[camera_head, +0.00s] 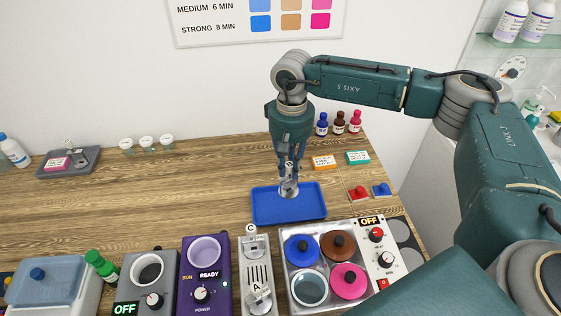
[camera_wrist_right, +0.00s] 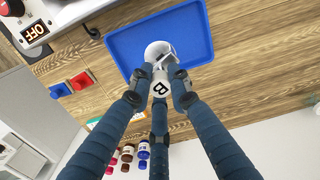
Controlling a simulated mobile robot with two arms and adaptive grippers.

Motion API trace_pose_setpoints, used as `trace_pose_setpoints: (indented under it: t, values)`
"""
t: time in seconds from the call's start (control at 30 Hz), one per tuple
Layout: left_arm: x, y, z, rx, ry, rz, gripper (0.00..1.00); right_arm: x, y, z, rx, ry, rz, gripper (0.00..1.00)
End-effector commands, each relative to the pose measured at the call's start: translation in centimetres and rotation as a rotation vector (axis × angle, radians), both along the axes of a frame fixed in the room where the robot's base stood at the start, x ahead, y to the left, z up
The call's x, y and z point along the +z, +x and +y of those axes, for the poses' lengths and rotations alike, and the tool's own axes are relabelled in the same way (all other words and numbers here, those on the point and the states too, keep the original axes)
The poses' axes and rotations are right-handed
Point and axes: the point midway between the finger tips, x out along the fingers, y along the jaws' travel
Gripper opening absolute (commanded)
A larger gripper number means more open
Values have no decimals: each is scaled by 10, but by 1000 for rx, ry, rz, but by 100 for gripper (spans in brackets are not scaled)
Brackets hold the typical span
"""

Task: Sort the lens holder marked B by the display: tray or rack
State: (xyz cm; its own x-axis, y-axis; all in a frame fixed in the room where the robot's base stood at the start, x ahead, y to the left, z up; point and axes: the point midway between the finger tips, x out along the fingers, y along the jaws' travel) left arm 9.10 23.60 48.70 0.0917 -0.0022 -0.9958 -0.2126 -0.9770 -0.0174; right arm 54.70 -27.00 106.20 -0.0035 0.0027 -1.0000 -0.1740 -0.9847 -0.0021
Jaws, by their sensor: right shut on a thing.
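My right gripper (camera_head: 290,170) is shut on the lens holder marked B (camera_head: 289,188), over the back part of the blue tray (camera_head: 262,217). In the right wrist view the holder (camera_wrist_right: 160,88) shows its B tag and pale ring between the fingers, with the tray (camera_wrist_right: 195,45) behind it. I cannot tell whether it touches the tray. The grey rack (camera_head: 260,272) at front centre has holder C (camera_head: 254,245) at its back and holder A (camera_head: 259,297) at its front. The purple device (camera_head: 191,287) left of it reads SUN and READY. My left gripper is out of view.
The pot unit (camera_head: 323,266) and its OFF panel (camera_head: 383,255) stand right of the rack. A grey device (camera_head: 132,290) reading OFF is at front left. Red (camera_head: 359,194) and blue (camera_head: 382,190) blocks lie right of the tray. The wood left of the tray is clear.

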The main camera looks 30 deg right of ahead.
Motion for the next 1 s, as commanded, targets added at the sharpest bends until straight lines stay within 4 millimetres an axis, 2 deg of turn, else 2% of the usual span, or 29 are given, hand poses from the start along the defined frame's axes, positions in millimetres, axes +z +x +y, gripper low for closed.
trace_pose_setpoints:
  t: [0.33, 0.63, 0.8, 1.0]
  values:
    - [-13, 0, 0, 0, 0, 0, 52, -29, 0, 0, -2, -1, 1, 0]
    - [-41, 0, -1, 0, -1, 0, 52, -61, 0, 1, -2, 0, 1, 0]
    - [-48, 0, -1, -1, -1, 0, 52, -68, 0, 1, -1, 0, 0, 0]
    - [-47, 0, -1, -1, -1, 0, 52, -68, 0, 1, -1, 0, 0, 0]
